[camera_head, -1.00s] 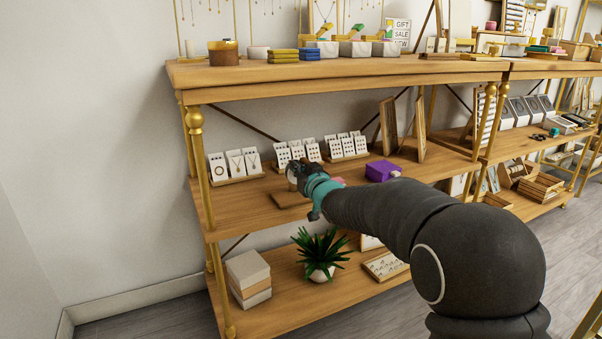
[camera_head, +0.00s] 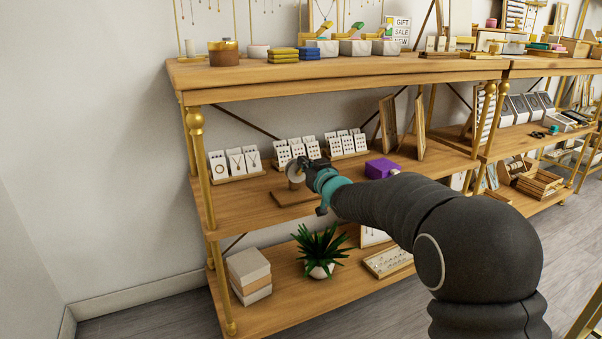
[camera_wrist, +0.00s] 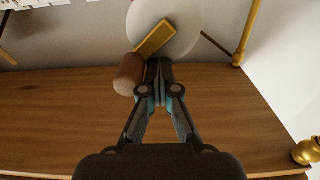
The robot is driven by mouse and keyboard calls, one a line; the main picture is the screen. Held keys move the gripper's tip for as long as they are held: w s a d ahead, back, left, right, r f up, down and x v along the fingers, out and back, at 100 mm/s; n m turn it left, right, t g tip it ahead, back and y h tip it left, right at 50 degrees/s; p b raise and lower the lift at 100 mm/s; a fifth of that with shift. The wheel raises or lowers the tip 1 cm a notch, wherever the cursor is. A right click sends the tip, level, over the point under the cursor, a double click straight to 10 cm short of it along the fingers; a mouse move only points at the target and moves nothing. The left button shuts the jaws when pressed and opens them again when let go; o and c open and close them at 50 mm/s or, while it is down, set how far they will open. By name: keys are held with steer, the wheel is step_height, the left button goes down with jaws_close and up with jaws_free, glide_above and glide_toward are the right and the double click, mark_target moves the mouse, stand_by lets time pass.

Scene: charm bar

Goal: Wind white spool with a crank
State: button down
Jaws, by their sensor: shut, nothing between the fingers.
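The white spool (camera_wrist: 183,32) shows in the wrist view as a pale disc with a gold crank arm (camera_wrist: 154,40) across its face. A brown crank handle (camera_wrist: 129,73) sits at the lower left end of that arm. My gripper (camera_wrist: 160,72) is shut and empty, its fingertips just right of the handle and below the disc; I cannot tell if they touch the handle. In the head view the spool (camera_head: 294,171) stands on a wooden base (camera_head: 292,196) on the middle shelf, and my gripper (camera_head: 305,168) is at its right side, hiding part of it.
Jewellery cards (camera_head: 238,164) stand behind the spool on the same shelf. A purple box (camera_head: 382,168) lies to the right, behind my arm. A gold post (camera_head: 195,124) rises at the shelf's left end. The shelf's front left is clear.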

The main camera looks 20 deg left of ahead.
steer(key=shift+w+d+f, duration=0.15)
steer(key=shift+w+d, duration=0.2)
steer(key=shift+w, duration=0.05)
steer(key=shift+w+d+f, duration=0.3)
steer(key=shift+w+d, duration=0.05)
steer(key=shift+w, duration=0.05)
steer(key=shift+w+d+f, duration=0.25)
steer(key=shift+w+f, duration=0.05)
steer(key=shift+f, duration=0.2)
steer(key=shift+w+d+f+b, duration=0.15)
steer(key=shift+f+b, duration=0.2)
steer(key=shift+f, duration=0.2)
